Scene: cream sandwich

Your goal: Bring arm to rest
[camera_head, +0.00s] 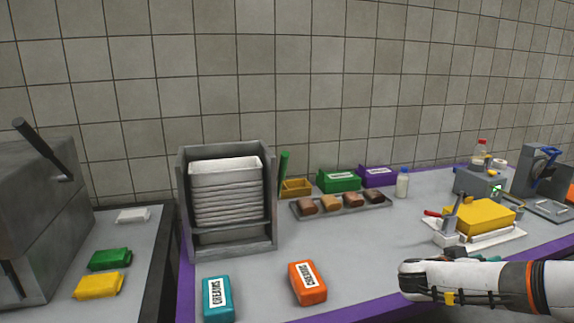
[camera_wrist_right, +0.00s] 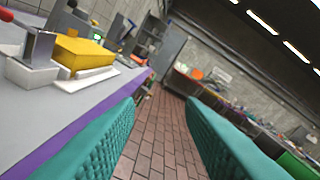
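My right arm (camera_head: 470,280) reaches in from the lower right of the head view, in front of the table's front edge. The table edge is to the left of the fingers. My left arm and gripper are not in view.
On the table (camera_head: 372,255) are a teal box (camera_head: 217,299), an orange box (camera_head: 308,282), a rack of trays (camera_head: 226,195), and a tray of brown pieces (camera_head: 342,207). A yellow block (camera_head: 478,215) lies on a white board near my right arm. The floor (camera_wrist_right: 158,135) is clear.

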